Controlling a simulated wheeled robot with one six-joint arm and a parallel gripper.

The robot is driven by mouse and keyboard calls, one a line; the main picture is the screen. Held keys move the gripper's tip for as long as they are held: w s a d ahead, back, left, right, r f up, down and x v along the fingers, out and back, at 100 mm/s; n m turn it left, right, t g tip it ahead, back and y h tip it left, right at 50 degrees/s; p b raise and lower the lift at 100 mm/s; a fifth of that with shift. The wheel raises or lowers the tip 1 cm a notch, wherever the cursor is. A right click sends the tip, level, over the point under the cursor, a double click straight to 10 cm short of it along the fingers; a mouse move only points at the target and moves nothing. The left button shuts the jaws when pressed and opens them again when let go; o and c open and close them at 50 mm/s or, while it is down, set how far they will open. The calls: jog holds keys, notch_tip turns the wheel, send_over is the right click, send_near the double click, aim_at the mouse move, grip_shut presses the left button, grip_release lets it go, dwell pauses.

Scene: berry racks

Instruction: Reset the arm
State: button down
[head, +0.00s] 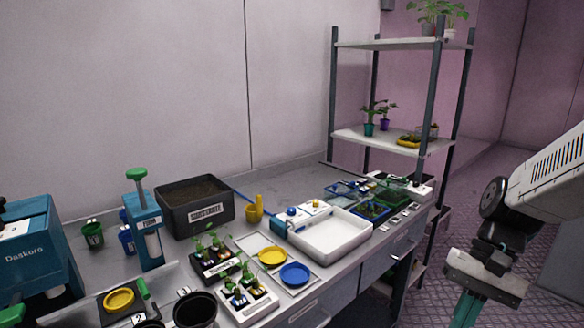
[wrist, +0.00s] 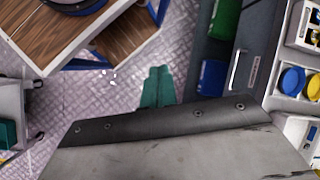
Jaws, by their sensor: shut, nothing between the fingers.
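My gripper (head: 468,308) hangs at the lower right of the head view, right of the bench and over the floor. Its teal fingers run down to the bottom edge of that view. In the wrist view the teal fingers (wrist: 157,86) lie side by side, shut, with nothing seen between them. They are apart from the bench and its contents. The bent arm shows above the gripper at the right edge of the head view.
The bench (head: 285,178) holds a black substrate box (head: 196,215), a white tray (head: 330,240), yellow and blue dishes and seedlings. A shelf rack (head: 392,140) with plants stands behind. The wrist view shows open floor (wrist: 85,95) and a wood-topped cart (wrist: 50,38).

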jog(key=s+a+r+n+t+h, duration=0.1)
jog(key=s+r+n+t+h, duration=0.3)
jog(key=s+r, duration=0.4)
jog(key=shift+s+a+r+n+t+h, duration=0.15)
jog(key=shift+s+r+n+t+h, duration=0.3)
jog(key=shift+s, duration=0.35)
jog(key=shift+f, duration=0.1)
